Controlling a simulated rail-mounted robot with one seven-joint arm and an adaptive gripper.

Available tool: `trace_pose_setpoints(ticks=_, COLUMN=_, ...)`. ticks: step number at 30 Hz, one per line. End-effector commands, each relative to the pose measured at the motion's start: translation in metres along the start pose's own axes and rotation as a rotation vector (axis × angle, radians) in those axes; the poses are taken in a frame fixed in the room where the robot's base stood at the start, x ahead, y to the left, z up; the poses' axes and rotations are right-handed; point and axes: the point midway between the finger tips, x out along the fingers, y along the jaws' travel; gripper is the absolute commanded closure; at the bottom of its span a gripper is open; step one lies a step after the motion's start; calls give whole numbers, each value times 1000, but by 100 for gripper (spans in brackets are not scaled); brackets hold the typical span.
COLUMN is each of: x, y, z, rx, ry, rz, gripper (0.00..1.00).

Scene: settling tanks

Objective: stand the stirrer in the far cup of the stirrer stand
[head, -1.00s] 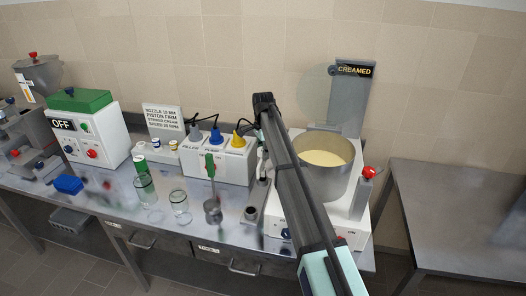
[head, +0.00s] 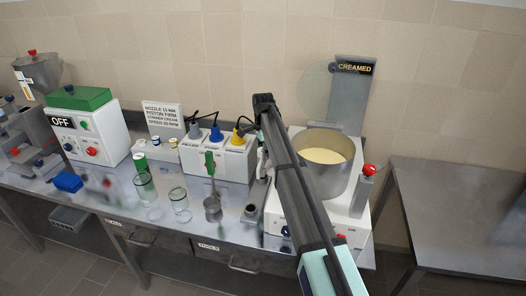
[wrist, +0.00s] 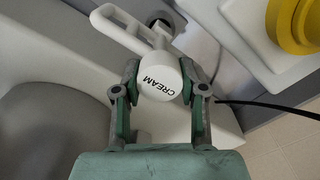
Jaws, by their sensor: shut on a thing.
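In the wrist view my gripper (wrist: 158,84) is shut on the round white end, marked CREAM, of the stirrer (wrist: 160,78). A white frame-like part extends from it toward the upper left. I cannot tell how upright the stirrer is. A dark round opening (wrist: 160,20) shows just beyond it; I cannot tell whether it is a cup. In the head view my arm hides most of the gripper and the stirrer. A grey holder with a round cup (head: 251,211), seemingly the stirrer stand, is left of the arm; its far part is largely hidden.
A pot of cream (head: 325,180) stands on a white machine right of my arm. A white box with coloured plugs (head: 217,155) and trailing cables is behind left. A green-handled tool (head: 210,161) and two glass jars stand further left. The right table (head: 460,210) is clear.

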Motion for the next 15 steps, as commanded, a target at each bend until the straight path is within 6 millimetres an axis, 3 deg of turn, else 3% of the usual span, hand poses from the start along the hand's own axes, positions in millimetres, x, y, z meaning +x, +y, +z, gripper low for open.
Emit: trace_pose_setpoints(ticks=15, x=15, y=0, z=0, rx=0, ry=0, rz=0, gripper=100)
